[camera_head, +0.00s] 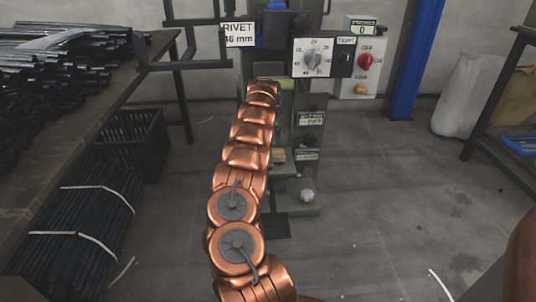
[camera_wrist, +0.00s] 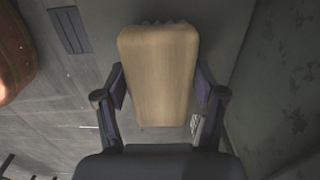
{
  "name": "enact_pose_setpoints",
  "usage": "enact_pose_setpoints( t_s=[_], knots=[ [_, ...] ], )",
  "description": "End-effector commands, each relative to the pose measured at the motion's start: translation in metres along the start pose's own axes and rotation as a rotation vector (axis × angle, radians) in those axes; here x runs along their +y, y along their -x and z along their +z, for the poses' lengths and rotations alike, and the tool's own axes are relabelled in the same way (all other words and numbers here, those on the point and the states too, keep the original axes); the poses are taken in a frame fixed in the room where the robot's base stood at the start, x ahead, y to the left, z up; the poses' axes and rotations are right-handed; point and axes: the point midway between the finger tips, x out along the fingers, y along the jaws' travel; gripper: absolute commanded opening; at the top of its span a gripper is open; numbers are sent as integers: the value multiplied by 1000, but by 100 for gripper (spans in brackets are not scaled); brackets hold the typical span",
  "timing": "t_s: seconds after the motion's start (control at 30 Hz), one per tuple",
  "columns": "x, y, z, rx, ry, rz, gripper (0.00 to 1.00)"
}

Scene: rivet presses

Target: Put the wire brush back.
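The wire brush (camera_wrist: 158,75) shows in the wrist view as a pale wooden block, with dark bristle tips just showing along its far edge. My gripper (camera_wrist: 160,93) has one finger on each side of the wood, and both pads appear to touch it. In the head view my copper arm reaches to the rivet press (camera_head: 309,120), and my gripper is hidden behind it. A small tan wooden piece (camera_head: 279,156) shows just right of my arm; I cannot tell for sure that it is the brush. No clear holder for the brush shows.
The press's control box (camera_head: 320,58) is above, right of my arm. A workbench (camera_head: 125,85) with dark bars is at left, a black crate (camera_head: 128,145) below it. A blue post (camera_head: 408,60) and white sack (camera_head: 470,95) stand at right. The floor at right is mostly clear.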

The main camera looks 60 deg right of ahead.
Motion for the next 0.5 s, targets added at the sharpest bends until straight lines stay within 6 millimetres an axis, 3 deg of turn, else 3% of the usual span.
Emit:
enact_pose_setpoints(
  t_s=[0.13,0.5],
  knots=[
    [0,0,0,0,0,0,89],
    [0,0,0,0,0,0,89]
  ],
)
